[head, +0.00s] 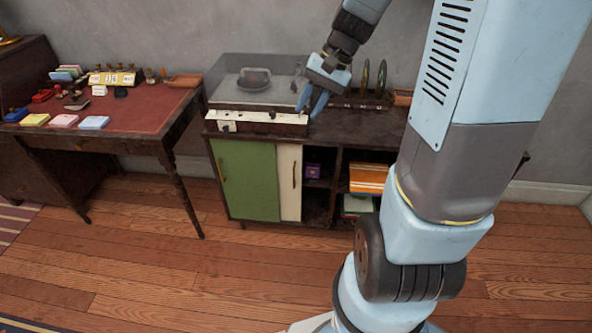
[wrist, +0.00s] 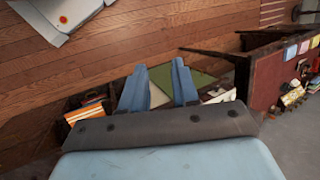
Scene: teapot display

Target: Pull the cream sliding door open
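The cream sliding door (head: 288,190) is a narrow upright panel in the front of a dark wooden cabinet (head: 364,126), with a dark vertical handle (head: 294,174). A green door (head: 250,182) covers the cabinet's left part, to the left of the cream one. My gripper (head: 311,103) is above the cabinet's front edge, higher than the cream door and apart from its handle. In the wrist view its two blue fingers (wrist: 160,88) are spread with nothing held. A cream patch of the door (wrist: 158,96) shows between them, and part of the green door (wrist: 198,82) beside it.
A turntable with a clear lid (head: 258,85) sits on the cabinet, close to my gripper. A red-topped desk (head: 125,108) stands left. The wooden floor (head: 150,265) in front is clear.

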